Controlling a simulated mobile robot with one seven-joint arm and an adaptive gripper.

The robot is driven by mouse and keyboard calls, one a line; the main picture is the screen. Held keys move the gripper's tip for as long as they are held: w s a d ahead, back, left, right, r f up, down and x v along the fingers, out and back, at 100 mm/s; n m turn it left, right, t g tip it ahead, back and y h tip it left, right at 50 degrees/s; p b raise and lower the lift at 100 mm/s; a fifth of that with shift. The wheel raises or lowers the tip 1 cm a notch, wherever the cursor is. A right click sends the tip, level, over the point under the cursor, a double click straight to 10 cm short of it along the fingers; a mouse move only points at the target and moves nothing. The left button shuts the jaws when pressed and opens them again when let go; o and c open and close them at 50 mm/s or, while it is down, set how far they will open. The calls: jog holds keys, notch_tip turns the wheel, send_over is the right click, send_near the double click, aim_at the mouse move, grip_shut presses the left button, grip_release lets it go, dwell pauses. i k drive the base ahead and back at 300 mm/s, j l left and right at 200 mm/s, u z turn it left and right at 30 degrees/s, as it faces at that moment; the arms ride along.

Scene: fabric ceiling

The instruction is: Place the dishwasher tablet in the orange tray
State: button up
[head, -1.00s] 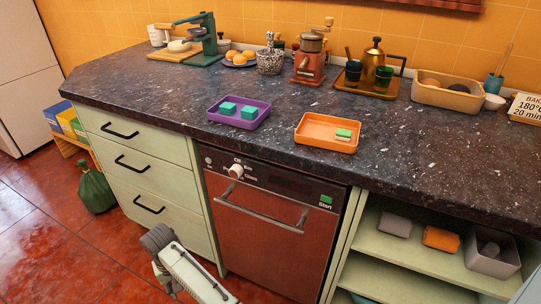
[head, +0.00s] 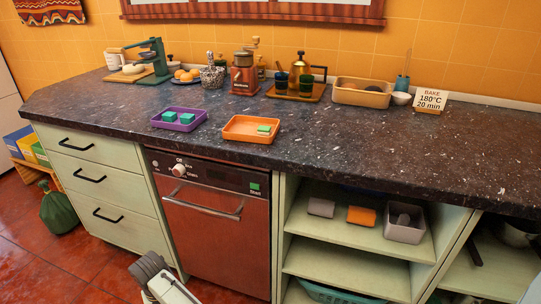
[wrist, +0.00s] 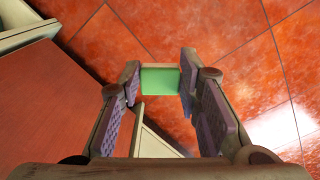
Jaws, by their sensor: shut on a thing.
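In the wrist view my gripper (wrist: 160,82) is shut on a green block with a pale edge (wrist: 160,80), held between the fingertips above the red tiled floor. It looks like a dishwasher tablet. The orange tray (head: 237,137) stands on the dark counter, above the right part of the dishwasher. A similar green-and-pale block (head: 264,129) lies inside it at the right. A purple tray (head: 160,124) with two teal blocks (head: 178,117) stands left of it. My gripper's fingers are not clear in the head view.
The counter (head: 350,148) right of the orange tray is clear. A dishwasher (head: 210,235) with a handle bar is below. A bread bin (head: 362,96), kettle tray and grinder stand along the back wall. Open shelves (head: 330,240) are at the right.

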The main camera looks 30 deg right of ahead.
aim_at(254, 133)
jog(key=z, duration=2.2)
jog(key=j+z, duration=0.35)
jog(key=k+j+z, duration=0.1)
jog(key=z, duration=0.3)
jog(key=k+j, duration=0.15)
jog(key=j, duration=0.25)
jog(key=k+j, duration=0.15)
jog(key=j, duration=0.25)
jog(key=k+j, duration=0.15)
jog(key=j, duration=0.3)
jog(key=k+j, duration=0.15)
jog(key=j, duration=0.25)
jog(key=k+j, duration=0.1)
jog(key=j, duration=0.3)
jog(key=k+j, duration=0.15)
jog(key=j, duration=0.25)
jog(key=k+j, duration=0.15)
jog(key=j, duration=0.25)
